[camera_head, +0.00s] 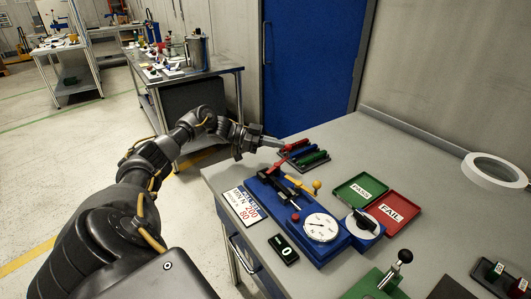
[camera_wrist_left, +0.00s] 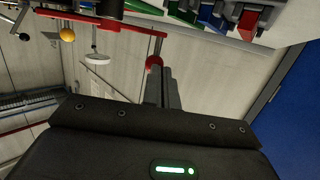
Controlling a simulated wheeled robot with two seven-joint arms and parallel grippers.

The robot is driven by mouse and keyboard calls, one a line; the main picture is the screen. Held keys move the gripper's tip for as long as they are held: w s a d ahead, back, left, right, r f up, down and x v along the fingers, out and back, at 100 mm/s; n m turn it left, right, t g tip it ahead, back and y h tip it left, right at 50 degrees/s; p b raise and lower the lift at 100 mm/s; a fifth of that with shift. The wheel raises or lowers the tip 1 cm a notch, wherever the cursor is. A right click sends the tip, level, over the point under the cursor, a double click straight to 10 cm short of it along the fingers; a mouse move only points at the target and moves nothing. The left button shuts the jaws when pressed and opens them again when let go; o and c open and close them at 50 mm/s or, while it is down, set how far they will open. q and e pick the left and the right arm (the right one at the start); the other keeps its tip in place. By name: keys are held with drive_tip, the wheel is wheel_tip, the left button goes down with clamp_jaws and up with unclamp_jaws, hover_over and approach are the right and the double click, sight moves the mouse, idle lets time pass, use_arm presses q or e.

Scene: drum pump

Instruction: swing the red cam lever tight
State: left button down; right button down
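The red cam lever (camera_head: 277,161) stands at the far end of the blue pump fixture (camera_head: 267,190) on the grey bench. Its arm slants up to a red knob at its tip. My right gripper is not in view.
A rack of red, blue and green tools (camera_head: 308,157) lies just beyond the lever. A yellow-knobbed lever (camera_head: 316,186), a dial gauge (camera_head: 320,227), a green PASS tray (camera_head: 353,183) and a red FAIL tray (camera_head: 400,203) are nearby. A tape roll (camera_head: 495,170) lies far right.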

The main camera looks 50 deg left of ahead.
use_arm(q)
drive_tip(key=shift+p+x, duration=0.35)
drive_tip(key=shift+x, duration=0.6)
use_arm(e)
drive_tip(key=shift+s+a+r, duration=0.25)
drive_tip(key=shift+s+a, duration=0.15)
use_arm(q)
drive_tip(key=shift+r, duration=0.15)
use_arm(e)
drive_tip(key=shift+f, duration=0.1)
